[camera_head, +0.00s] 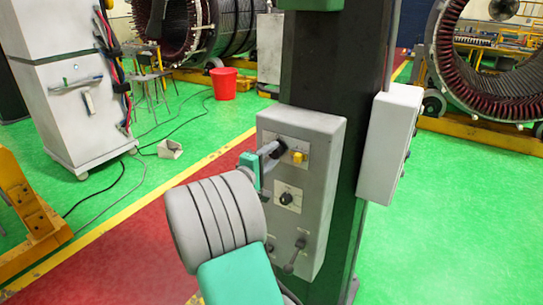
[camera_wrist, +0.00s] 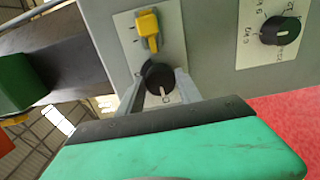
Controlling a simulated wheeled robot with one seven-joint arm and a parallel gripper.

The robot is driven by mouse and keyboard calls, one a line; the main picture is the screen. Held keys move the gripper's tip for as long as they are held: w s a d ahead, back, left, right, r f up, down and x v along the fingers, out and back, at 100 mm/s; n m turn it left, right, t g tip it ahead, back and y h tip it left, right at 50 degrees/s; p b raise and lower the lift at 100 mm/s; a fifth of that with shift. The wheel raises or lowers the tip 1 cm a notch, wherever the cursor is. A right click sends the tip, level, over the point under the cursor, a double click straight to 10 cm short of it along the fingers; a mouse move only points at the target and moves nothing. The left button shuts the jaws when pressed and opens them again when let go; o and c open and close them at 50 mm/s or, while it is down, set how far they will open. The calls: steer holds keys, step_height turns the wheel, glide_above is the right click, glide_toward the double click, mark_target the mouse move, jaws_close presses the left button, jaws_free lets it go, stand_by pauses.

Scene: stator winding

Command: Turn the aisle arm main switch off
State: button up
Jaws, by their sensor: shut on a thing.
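A grey control box (camera_head: 328,135) is fixed to a dark column. Its top plate carries a black rotary knob (camera_head: 281,146) and a yellow part (camera_head: 298,157) beside it. My gripper (camera_head: 272,149) reaches the top plate from the left and is shut on the black knob. In the wrist view my gripper (camera_wrist: 157,90) has one finger on each side of the black knob (camera_wrist: 159,76). A white mark on the knob points down in that view. The yellow part (camera_wrist: 147,28) is just above the knob there. The plate lettering is too small to read.
A second black knob (camera_head: 286,198) sits on a lower plate; it also shows in the wrist view (camera_wrist: 282,30). A lever (camera_head: 295,256) is at the box's bottom. A white box (camera_head: 390,145) is on the column's right side. A white cabinet (camera_head: 75,100) stands left. Green floor is clear at right.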

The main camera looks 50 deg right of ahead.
steer(key=o, duration=1.4)
steer(key=shift+c, duration=0.2)
steer(key=a+b, duration=0.2)
steer(key=a, duration=0.6)
steer(key=shift+s, duration=0.35)
steer(key=shift+d, duration=0.1)
